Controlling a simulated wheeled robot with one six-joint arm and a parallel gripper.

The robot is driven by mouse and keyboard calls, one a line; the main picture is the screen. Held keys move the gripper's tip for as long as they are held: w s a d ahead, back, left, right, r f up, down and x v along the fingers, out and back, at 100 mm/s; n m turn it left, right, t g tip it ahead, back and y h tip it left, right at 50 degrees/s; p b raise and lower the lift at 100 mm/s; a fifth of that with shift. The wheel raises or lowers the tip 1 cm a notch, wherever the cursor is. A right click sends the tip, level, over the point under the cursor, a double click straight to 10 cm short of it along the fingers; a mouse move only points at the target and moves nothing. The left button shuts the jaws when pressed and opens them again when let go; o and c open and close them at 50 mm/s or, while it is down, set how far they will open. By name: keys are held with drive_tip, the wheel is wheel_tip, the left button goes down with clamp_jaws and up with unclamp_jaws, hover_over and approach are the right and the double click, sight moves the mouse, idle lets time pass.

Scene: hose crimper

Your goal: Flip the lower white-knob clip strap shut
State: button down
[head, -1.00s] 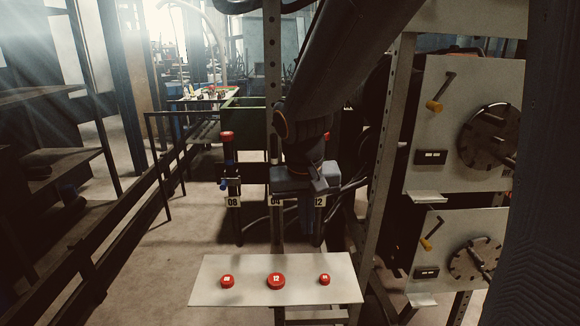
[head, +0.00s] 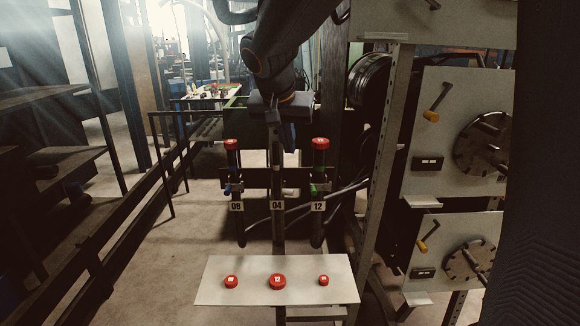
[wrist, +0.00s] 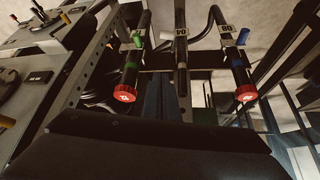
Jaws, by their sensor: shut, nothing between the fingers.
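My gripper (head: 291,148) is shut and empty, pointing down near the top of the middle post. Its dark blue fingers (wrist: 163,92) show beside that post in the wrist view.
A perforated upright (head: 387,150) and grey panels with yellow-handled cranks (head: 428,235) stand at right. Black hoses (head: 345,192) loop behind post 12.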

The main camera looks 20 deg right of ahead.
drive_tip(key=shift+w+d+f+p, duration=0.15)
drive_tip(key=shift+w+f+p, duration=0.2)
drive_tip(key=shift+f, duration=1.5)
drive_tip(key=shift+w+d+f+p, duration=0.2)
drive_tip(key=shift+f+p, duration=0.3)
drive_tip(key=shift+f, duration=1.3)
drive_tip(key=shift+w+d+f+p, duration=0.15)
drive_tip(key=shift+w+f+p, duration=0.2)
drive_tip(key=shift+f, duration=1.5)
